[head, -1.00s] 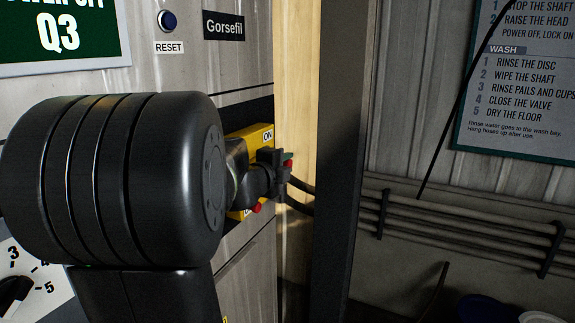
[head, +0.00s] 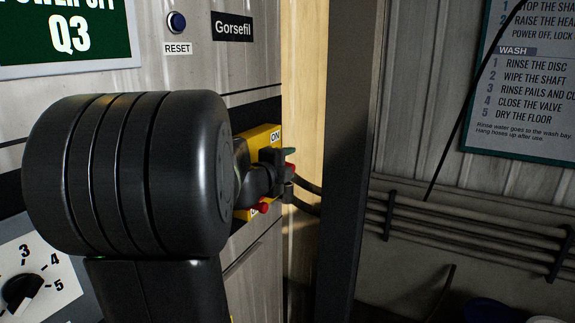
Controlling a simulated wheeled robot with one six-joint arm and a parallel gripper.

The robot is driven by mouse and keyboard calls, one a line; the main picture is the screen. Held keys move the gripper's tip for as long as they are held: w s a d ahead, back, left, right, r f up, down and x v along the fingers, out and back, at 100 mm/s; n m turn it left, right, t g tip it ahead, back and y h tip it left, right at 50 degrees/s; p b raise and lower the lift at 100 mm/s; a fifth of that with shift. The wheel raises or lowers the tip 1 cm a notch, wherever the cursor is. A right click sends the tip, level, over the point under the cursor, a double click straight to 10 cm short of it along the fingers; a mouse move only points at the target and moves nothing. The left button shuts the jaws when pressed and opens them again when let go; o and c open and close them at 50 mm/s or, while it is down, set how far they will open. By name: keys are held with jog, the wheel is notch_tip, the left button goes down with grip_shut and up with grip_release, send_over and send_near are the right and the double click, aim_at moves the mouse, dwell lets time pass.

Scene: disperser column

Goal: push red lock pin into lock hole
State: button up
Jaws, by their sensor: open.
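A yellow switch box (head: 262,137) with an "ON" label is on the side of the grey cabinet. My gripper (head: 284,168) is in front of this box, partly hidden by my own large dark wrist, and its jaws are open. A red knob-like part (head: 263,208) sticks out just below my gripper, at the box's lower edge; I cannot tell whether it is the lock pin. A small green part (head: 289,151) shows by the upper fingertip. I cannot make out the lock hole; the box's middle is hidden behind my wrist and gripper.
A dark upright post (head: 347,160) stands close to the right of my gripper. Dark cables (head: 306,187) run from beside the box toward it. Pipes (head: 470,225) run along the back wall.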

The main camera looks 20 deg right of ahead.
jog(key=b+v, duration=0.1)
jog(key=v, duration=1.2)
jog(key=shift+s+a, duration=0.2)
jog(key=shift+a, duration=0.2)
